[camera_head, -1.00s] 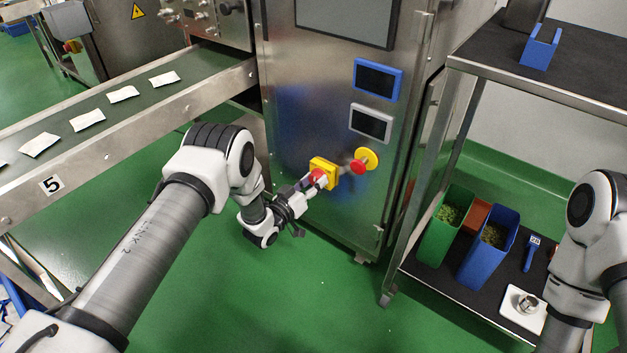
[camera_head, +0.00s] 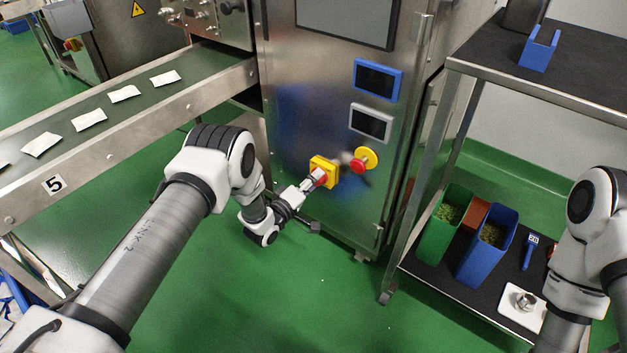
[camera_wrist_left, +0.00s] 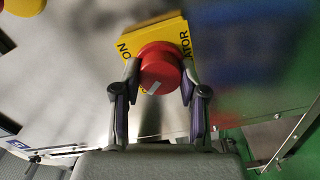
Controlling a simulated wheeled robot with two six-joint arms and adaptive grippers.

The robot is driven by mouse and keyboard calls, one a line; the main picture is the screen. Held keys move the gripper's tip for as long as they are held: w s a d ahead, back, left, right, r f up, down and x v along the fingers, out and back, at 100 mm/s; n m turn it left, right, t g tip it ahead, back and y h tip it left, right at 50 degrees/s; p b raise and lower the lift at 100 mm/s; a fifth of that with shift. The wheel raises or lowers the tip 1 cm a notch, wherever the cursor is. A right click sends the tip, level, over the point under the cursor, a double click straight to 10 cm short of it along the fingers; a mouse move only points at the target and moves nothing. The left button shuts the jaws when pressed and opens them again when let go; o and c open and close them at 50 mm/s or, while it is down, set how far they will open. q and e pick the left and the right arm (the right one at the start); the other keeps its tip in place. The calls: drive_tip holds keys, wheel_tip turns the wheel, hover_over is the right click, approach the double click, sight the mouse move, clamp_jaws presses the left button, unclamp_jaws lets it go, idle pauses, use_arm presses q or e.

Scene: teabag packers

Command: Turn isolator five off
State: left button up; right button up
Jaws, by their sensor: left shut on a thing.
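The isolator is a yellow box (camera_head: 322,165) with a red rotary knob (camera_head: 319,179), on the steel cabinet's front. In the left wrist view, the red knob (camera_wrist_left: 159,70) has a white mark that runs slantwise. Part of the lettering, "ON" and "ATOR", shows on its yellow plate (camera_wrist_left: 160,30). My left gripper (camera_head: 312,185) is at the knob. In the left wrist view, its two fingers (camera_wrist_left: 160,88) are shut on the knob from both sides. The label "5" (camera_head: 54,184) is on the conveyor's side. My right gripper is out of view; only my right arm shows.
A red emergency button on a yellow base (camera_head: 367,159) sits just right of the isolator. The conveyor (camera_head: 130,115) with several white teabags runs at left. A shelf rack (camera_head: 540,85) at right holds green and blue bins.

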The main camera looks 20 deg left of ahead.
use_arm(q)
drive_tip(key=shift+n, duration=0.6)
drive_tip(key=o, duration=1.1)
drive_tip(key=shift+o, duration=0.2)
drive_tip(key=v, duration=1.2)
